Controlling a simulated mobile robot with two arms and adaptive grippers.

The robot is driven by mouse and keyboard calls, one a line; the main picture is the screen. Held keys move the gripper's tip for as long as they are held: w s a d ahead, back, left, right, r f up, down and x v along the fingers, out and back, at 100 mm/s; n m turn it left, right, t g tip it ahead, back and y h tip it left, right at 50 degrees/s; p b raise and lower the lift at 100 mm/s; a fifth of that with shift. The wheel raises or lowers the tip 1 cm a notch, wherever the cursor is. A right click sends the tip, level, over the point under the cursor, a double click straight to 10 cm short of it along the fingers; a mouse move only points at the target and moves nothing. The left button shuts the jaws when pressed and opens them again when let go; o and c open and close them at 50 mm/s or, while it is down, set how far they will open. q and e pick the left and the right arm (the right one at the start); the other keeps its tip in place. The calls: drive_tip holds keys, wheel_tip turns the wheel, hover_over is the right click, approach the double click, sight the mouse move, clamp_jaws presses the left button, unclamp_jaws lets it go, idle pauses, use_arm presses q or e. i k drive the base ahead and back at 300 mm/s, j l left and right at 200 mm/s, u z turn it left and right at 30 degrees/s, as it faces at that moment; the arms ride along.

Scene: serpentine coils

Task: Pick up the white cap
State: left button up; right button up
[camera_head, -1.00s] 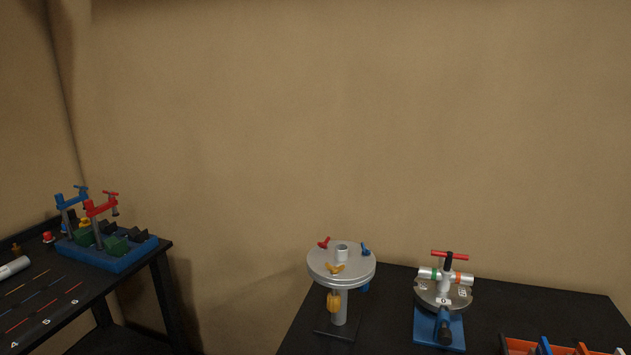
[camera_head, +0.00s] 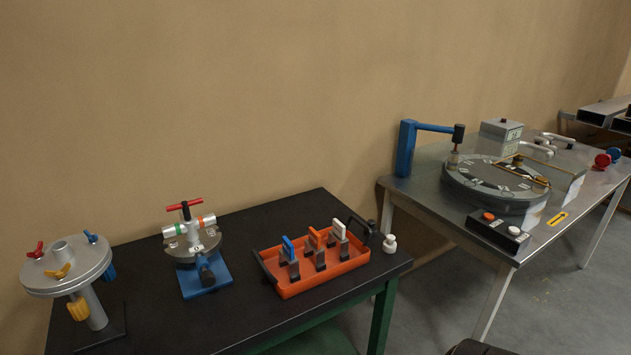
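A small white knob-shaped piece (camera_head: 390,244), which looks like the white cap, stands upright at the right end of the black table (camera_head: 230,325). It is just right of an orange tray (camera_head: 322,280) and apart from any gripper. A white-topped piece (camera_head: 339,229) also stands in the tray, beside a blue one (camera_head: 288,247) and an orange one (camera_head: 314,238).
Left of the tray stand a blue-based fixture with a red handle (camera_head: 184,205) and a round grey disc stand (camera_head: 66,266). A dark handle (camera_head: 361,229) rises by the white piece. A metal table (camera_head: 425,194) with a round machine stands right, across a gap.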

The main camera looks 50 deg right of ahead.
sight(389, 246)
drive_tip(key=z, duration=2.05)
